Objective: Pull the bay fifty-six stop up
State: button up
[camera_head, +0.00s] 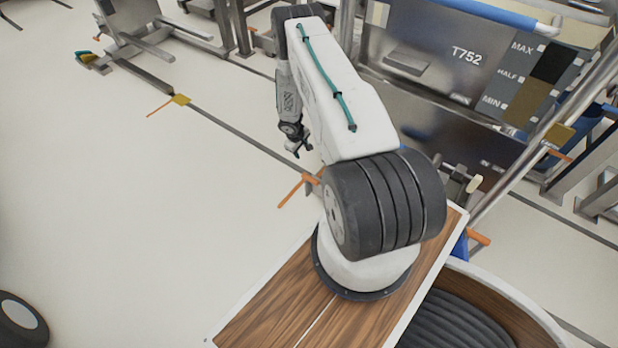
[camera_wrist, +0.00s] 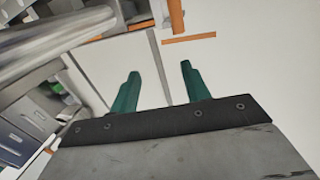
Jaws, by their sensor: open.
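An orange stop (camera_head: 293,190) shows on the floor line beside my arm, partly hidden by the arm. In the wrist view an upright orange bar (camera_wrist: 176,15) and a flat orange bar (camera_wrist: 188,38) show just beyond the fingertips. No bay number is readable, so I cannot tell which stop is bay fifty-six. My gripper (camera_head: 298,150) hangs above the floor, a little above the near orange stop in the picture. In the wrist view its two green fingers (camera_wrist: 159,67) are apart with nothing between them, and the orange bars are not touched.
A large steel bin (camera_head: 440,75) marked T752 stands at the upper right, close to my arm. Another orange stop with a yellow plate (camera_head: 181,99) lies farther along the floor line. A similar yellow plate (camera_head: 558,135) shows at right.

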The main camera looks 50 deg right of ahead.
send_over(309, 177)
jog(key=a, duration=0.2)
notch_tip(309, 177, down, 9)
jog(key=shift+y, duration=0.4)
jog(key=f, duration=0.2)
jog(key=d+f, duration=0.1)
jog(key=f, duration=0.3)
jog(key=shift+s+d, duration=0.15)
jog(key=shift+d, duration=0.1)
jog(key=shift+d+f, duration=0.15)
jog(key=shift+f, duration=0.55)
jog(key=shift+c, duration=0.4)
